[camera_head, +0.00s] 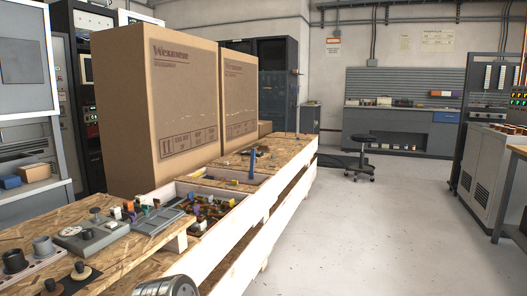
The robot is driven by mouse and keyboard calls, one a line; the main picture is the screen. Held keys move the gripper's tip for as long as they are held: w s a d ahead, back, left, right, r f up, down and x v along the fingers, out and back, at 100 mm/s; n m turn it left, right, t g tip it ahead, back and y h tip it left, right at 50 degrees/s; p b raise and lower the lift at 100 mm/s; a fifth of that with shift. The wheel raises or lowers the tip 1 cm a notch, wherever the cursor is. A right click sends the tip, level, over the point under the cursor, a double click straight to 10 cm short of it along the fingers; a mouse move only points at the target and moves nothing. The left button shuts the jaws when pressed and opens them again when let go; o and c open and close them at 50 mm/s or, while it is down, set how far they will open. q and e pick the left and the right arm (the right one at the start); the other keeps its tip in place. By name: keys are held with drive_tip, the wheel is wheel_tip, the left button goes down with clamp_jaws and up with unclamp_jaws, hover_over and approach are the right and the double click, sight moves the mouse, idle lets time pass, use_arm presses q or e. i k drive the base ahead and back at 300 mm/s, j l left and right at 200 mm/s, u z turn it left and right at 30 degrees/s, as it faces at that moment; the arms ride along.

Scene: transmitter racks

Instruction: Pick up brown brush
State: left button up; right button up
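I cannot make out a brown brush for certain. A wooden bin (237,205) in the long bench holds a jumble of small coloured parts (207,206), some of them orange or brown, too small to tell apart. More small items lie on the bench's far wooden top (280,150), also too small to name. Neither of my grippers shows in the head view.
Large cardboard boxes (150,110) stand along the bench's left side. A grey panel (92,232) and black knobs (14,262) are on the near top. A blue upright piece (252,164) rises mid-bench. Open floor (350,240) lies to the right; a stool (360,155) stands farther back.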

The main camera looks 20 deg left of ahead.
sight(262, 148)
drive_tip(key=i+z, duration=0.25)
drive_tip(key=i, duration=0.55)
drive_tip(key=i+l, duration=0.1)
drive_tip(key=i, duration=2.45)
drive_tip(key=i+l+u, duration=0.2)
drive_tip(key=i+u, duration=0.15)
drive_tip(key=i, duration=0.2)
drive_tip(key=i+l+u, duration=0.35)
drive_tip(key=i, duration=0.2)
drive_tip(key=i+l+u, duration=0.4)
drive_tip(key=i+l, duration=0.1)
